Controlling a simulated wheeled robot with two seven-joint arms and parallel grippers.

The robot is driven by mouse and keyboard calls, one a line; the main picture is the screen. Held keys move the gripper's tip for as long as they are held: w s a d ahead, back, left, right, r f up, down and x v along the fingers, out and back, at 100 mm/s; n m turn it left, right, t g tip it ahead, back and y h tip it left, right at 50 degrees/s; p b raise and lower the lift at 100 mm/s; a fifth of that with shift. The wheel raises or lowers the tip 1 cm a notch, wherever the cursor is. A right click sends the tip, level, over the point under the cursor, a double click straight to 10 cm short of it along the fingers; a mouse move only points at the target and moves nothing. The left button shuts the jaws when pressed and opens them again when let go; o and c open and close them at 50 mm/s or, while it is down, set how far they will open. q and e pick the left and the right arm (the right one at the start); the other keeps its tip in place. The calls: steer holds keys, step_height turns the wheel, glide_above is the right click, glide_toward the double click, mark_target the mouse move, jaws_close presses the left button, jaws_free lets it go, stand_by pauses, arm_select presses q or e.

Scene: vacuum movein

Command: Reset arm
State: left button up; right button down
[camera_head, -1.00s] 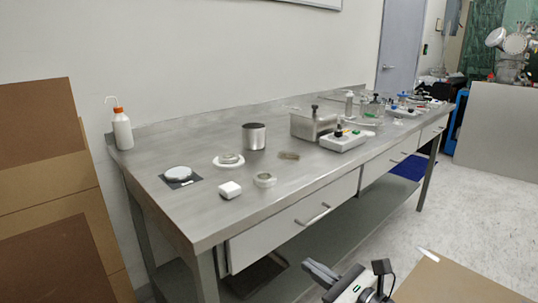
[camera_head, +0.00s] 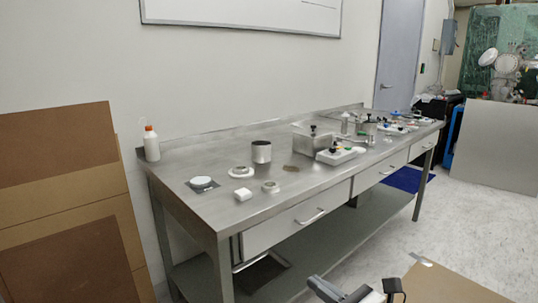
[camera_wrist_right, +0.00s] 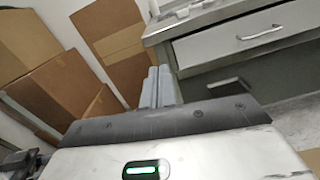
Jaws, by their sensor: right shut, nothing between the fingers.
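My right gripper (camera_head: 314,282) shows at the bottom edge of the head view, in front of the steel bench and apart from it. In the right wrist view its two grey fingers (camera_wrist_right: 159,84) lie side by side, shut with nothing between them. Most of the right arm is cut off by the lower edge of the head view. My left gripper is in neither view.
The steel bench (camera_head: 215,212) carries a wash bottle (camera_head: 151,145), a metal cylinder (camera_head: 261,151), a metal box (camera_head: 305,143) and small parts. Cardboard boxes (camera_head: 60,165) stand at left. Another cardboard surface (camera_head: 440,285) lies at lower right.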

steer(key=s+d+f+n+g+h, duration=0.1)
steer(key=s+f+n, duration=0.3)
steer(key=n, duration=0.6)
steer(key=s+d+f+n+g+h+p, duration=0.1)
steer(key=s+f+n+h, duration=0.3)
steer(key=s+n, duration=0.4)
steer(key=s+d+f+n+g+h+p, duration=0.1)
steer(key=s+f+n+h, duration=0.2)
steer(key=n, duration=1)
steer(key=s+f, duration=0.2)
steer(key=s, duration=0.1)
steer(key=shift+s+d, duration=0.3)
steer(key=shift+s, duration=0.05)
